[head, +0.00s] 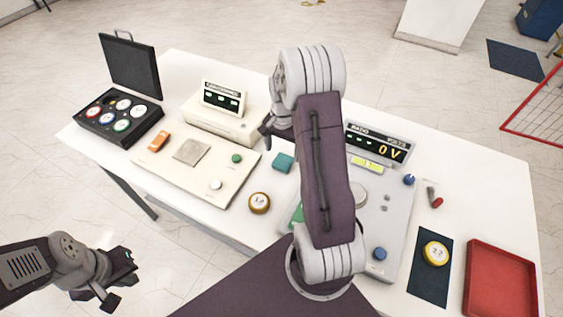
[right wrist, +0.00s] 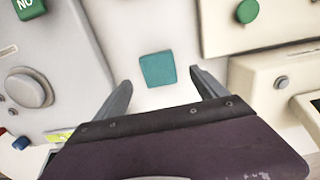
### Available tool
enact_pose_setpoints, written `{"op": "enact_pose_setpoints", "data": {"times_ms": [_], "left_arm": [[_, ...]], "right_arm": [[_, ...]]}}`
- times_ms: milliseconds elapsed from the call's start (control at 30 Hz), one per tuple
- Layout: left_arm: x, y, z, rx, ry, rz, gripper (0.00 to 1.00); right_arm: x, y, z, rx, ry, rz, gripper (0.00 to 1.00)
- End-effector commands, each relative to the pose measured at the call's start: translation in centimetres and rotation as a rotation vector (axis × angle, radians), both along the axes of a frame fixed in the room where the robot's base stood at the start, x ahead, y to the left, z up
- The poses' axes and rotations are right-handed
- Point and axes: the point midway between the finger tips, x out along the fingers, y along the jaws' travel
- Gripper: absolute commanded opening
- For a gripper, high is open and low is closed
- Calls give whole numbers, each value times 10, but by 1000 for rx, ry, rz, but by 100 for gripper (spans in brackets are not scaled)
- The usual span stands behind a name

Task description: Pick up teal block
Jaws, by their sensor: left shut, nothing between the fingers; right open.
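The teal block (head: 282,162) lies on the white table between the two instrument panels. In the right wrist view the block (right wrist: 157,69) shows between and just beyond the fingertips. My right gripper (head: 268,133) is open and empty, above and just behind the block in the head view. Its two fingers (right wrist: 160,79) stand apart on either side of the block without visible contact. My left gripper (head: 118,281) is shut and empty, off the table's front edge at lower left.
A cream panel (head: 225,180) lies left of the block, and a grey meter unit (head: 398,205) lies right, partly hidden by my right arm. An open black case (head: 90,127) is far left; a red tray (head: 500,282) is far right.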

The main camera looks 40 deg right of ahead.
Motion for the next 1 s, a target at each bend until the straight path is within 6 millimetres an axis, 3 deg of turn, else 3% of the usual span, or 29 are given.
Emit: {"op": "enact_pose_setpoints", "data": {"times_ms": [300,567,800,1000], "left_arm": [[0,0,10,0,0,0,0],[0,0,10,0,0,0,0],[0,0,10,0,0,0,0],[0,0,10,0,0,0,0]], "right_arm": [[3,0,-47,2,3,0,82],[4,-1,-52,0,0,0,82],[4,-1,-51,0,0,0,15],[4,-1,-51,0,0,0,13]]}}
